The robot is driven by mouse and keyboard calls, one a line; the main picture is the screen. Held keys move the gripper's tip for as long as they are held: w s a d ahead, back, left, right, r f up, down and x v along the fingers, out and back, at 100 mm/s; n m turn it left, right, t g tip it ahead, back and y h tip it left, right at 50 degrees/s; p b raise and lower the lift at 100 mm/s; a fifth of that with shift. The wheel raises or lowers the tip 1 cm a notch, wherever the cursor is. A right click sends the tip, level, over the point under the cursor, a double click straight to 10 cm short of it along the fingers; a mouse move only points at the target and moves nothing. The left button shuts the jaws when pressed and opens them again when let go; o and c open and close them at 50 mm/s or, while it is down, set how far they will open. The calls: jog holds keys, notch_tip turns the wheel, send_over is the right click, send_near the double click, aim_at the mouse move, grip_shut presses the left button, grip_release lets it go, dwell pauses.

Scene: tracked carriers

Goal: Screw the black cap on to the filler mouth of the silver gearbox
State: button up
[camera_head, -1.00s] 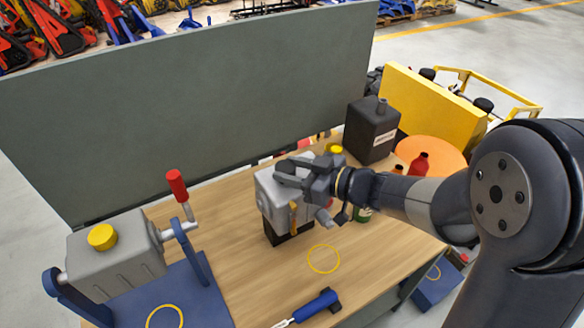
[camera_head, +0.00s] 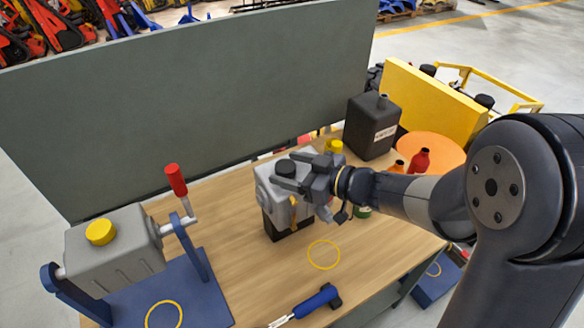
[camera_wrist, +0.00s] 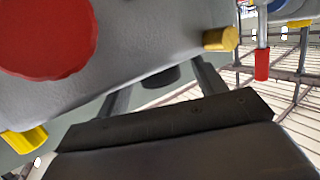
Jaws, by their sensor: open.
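The silver gearbox (camera_head: 268,194) stands on a black base on the wooden table, and its grey body fills the upper left of the wrist view (camera_wrist: 140,60). The black cap (camera_head: 286,167) shows at the top of the gearbox. Its dark side also appears between my fingers in the wrist view (camera_wrist: 160,77). My gripper (camera_head: 291,171) is open, reaching in from the right, with a finger on either side of the cap. The filler mouth is hidden, and I cannot tell how squarely the cap sits on it.
A grey tank with a yellow cap (camera_head: 101,232) and red-handled crank (camera_head: 176,180) stands left on a blue frame. A black canister (camera_head: 371,127) and red bottle (camera_head: 420,162) stand behind my arm. A blue-handled tool (camera_head: 316,301) lies in front. A tall grey panel (camera_head: 180,110) closes the back.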

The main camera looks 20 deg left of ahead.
jog(key=v, duration=1.1)
jog(key=shift+b, duration=0.4)
jog(key=shift+a+f, duration=0.1)
jog(key=shift+a, duration=0.1)
jog(key=x, duration=1)
jog(key=shift+a+p, duration=0.2)
jog(key=shift+p, duration=0.2)
jog(key=shift+w+a+r, duration=0.1)
jog(key=shift+a+r, duration=0.05)
jog(key=shift+r, duration=0.1)
jog(key=shift+r+p, duration=0.2)
jog(key=shift+p, duration=0.1)
